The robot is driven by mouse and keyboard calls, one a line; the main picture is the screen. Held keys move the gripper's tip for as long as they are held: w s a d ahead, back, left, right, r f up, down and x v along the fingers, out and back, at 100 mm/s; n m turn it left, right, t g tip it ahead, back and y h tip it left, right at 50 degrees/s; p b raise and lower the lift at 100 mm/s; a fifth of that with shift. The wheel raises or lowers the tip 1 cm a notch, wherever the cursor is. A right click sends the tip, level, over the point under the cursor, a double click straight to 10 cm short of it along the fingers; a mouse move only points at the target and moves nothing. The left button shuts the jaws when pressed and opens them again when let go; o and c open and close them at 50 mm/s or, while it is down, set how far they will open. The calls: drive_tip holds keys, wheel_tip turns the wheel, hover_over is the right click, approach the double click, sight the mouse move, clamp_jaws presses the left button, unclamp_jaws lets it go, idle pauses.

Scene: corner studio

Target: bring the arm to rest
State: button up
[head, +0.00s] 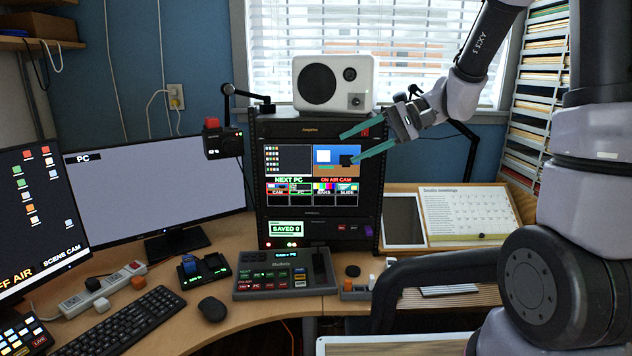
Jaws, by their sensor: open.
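My gripper (347,146) is in the upper middle of the head view, at the end of my arm, which reaches in from the right. Its two teal fingers are spread apart and point left, with nothing between them. It is in the air in front of the black equipment rack (313,229) and its screen, below the white speaker (333,83). The fingers overlap the rack's upper right part in the picture. I cannot tell how far they are from it.
A curved wooden desk holds a mixer panel (284,275), a keyboard (122,325), a mouse (212,309) and monitors (150,190) on the left. A tablet (403,220) and calendar board (468,213) stand right of the rack. A black chair arm (400,283) is in front.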

drive_tip(key=s+d+r+m+t+h, duration=0.1)
drive_tip(key=s+d+r+t+h, duration=0.2)
drive_tip(key=d, duration=0.5)
drive_tip(key=s+d+r+t+h, duration=0.4)
drive_tip(key=s+d+h, duration=0.3)
drive_tip(key=s, duration=0.3)
drive_tip(key=shift+d+r+m+h, duration=0.35)
drive_tip(key=shift+m+h, duration=0.05)
idle(0.4)
